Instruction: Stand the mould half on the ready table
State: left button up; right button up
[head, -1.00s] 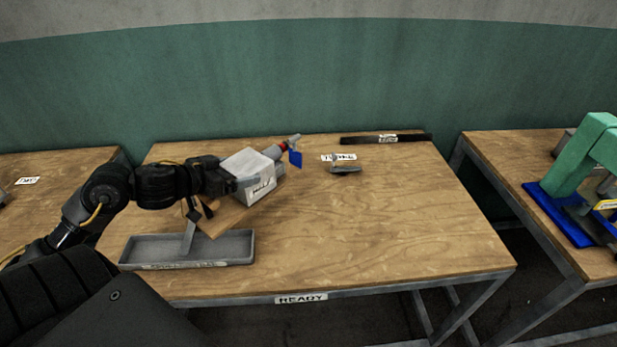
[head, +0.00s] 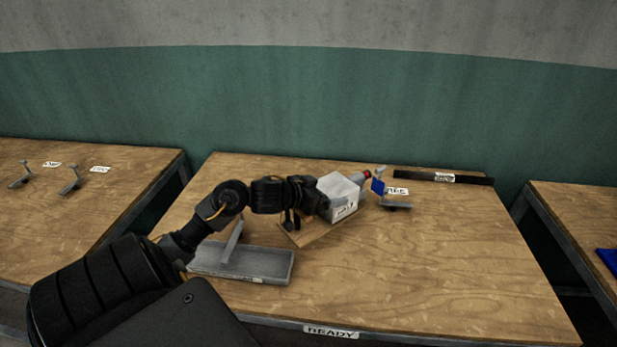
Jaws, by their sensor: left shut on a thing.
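The white block-shaped mould half (head: 343,193), with a dark-lettered label on its front face, is over the middle of the wooden ready table (head: 450,265). A light brown board (head: 312,236) shows below the block. I cannot tell whether it belongs to the block or whether either touches the table. My right gripper is not in view.
A grey tray (head: 250,263) with a slanted bar stands left of the block. A small grey stand (head: 398,206) and a black bar (head: 410,175) lie at the back. The table's front right is clear. Another table (head: 110,205) stands left, with two small stands.

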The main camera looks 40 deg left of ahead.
pick_arm(q)
jog(key=shift+w+d+f, duration=0.25)
jog(key=shift+w+f, duration=0.5)
jog(key=shift+f, duration=0.2)
jog(key=shift+w+d+f, duration=0.2)
jog(key=shift+w+f, duration=0.55)
jog(key=shift+f, duration=0.15)
jog(key=f, duration=0.3)
jog(key=shift+w+d, duration=0.1)
jog(key=shift+w, duration=0.1)
jog(key=shift+f, duration=0.2)
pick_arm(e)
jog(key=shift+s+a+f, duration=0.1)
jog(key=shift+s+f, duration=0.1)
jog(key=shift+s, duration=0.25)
pick_arm(q)
jog(key=shift+f, duration=0.15)
jog(key=o, duration=1.8)
jog(key=shift+s+f, duration=0.15)
jog(key=shift+c, duration=0.2)
